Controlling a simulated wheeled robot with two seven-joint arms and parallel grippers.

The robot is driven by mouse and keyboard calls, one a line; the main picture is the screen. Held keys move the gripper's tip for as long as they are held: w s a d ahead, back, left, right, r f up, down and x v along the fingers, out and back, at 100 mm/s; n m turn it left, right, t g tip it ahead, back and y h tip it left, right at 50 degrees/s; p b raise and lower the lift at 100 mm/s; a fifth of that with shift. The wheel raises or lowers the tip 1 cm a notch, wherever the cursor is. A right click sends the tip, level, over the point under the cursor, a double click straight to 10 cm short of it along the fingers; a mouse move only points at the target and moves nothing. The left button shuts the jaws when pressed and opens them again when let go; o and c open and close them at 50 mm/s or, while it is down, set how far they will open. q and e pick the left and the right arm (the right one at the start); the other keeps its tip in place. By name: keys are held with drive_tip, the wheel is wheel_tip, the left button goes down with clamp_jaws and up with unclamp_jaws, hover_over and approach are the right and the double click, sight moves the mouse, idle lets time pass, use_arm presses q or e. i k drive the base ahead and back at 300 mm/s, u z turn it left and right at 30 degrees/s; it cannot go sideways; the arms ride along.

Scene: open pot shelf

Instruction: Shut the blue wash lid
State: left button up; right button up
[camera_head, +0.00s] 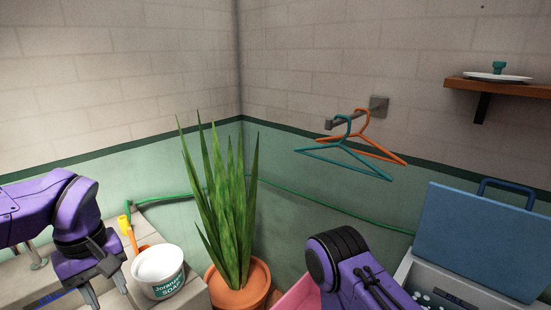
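The blue wash lid (470,240) stands raised and tilted back at the right, with a dark blue handle (507,184) on its top edge. My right arm (335,262) shows at the bottom, left of the washer. Its fingertips are not clearly seen.
A potted spiky plant (240,285) stands in the corner between my arms. A white soap tub (158,272) sits on the left ledge. Two hangers (345,160) hang from a wall hook. A wooden shelf (500,88) bears a plate. A green hose (330,207) runs along the wall.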

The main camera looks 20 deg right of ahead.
sight(505, 249)
drive_tip(key=u, duration=0.65)
drive_tip(key=i, duration=0.7)
drive_tip(key=z, duration=3.15)
